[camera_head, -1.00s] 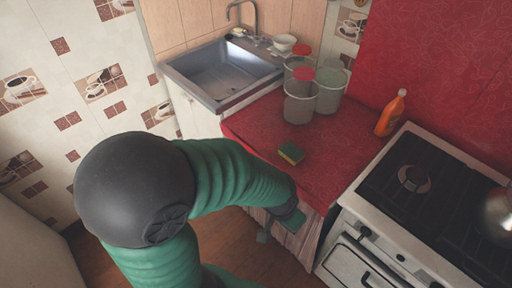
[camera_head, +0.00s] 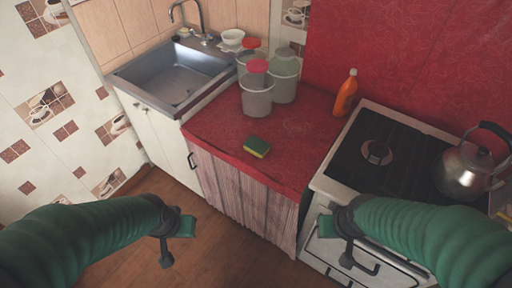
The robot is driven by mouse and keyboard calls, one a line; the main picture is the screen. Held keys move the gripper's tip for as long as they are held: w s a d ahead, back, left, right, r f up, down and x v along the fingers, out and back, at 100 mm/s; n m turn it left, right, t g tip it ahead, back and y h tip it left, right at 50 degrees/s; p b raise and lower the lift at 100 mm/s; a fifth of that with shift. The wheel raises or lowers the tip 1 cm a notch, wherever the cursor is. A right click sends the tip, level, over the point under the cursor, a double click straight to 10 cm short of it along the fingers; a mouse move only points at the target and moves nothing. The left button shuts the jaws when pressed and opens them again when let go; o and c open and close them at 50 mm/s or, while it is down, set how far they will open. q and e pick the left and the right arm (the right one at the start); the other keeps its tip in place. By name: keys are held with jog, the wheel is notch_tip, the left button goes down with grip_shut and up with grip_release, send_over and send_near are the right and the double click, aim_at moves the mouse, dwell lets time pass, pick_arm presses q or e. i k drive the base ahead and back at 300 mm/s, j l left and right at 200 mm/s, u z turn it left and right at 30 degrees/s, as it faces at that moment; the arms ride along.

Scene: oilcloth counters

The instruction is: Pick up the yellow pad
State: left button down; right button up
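The yellow pad (camera_head: 257,146) is a small sponge with a green top and a yellow side. It lies flat on the red counter (camera_head: 222,130), near the front edge. My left gripper (camera_head: 178,243) is at the lower left, in front of the counter and below its top, apart from the pad. My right gripper (camera_head: 335,245) is at the lower right, in front of the stove, also apart from the pad. Each gripper shows two fingers spread apart with nothing between them.
Several lidded canisters (camera_head: 257,98) stand behind the pad. An orange bottle (camera_head: 345,93) stands at the back right of the counter. A sink (camera_head: 175,78) is to the left. The stove (camera_head: 340,165) with a kettle (camera_head: 463,170) is to the right. The counter around the pad is clear.

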aim_at(259, 148)
jog(key=i+j+z, duration=0.1)
jog(key=i+j, duration=1.15)
jog(key=k+j, duration=0.05)
jog(key=j, duration=0.1)
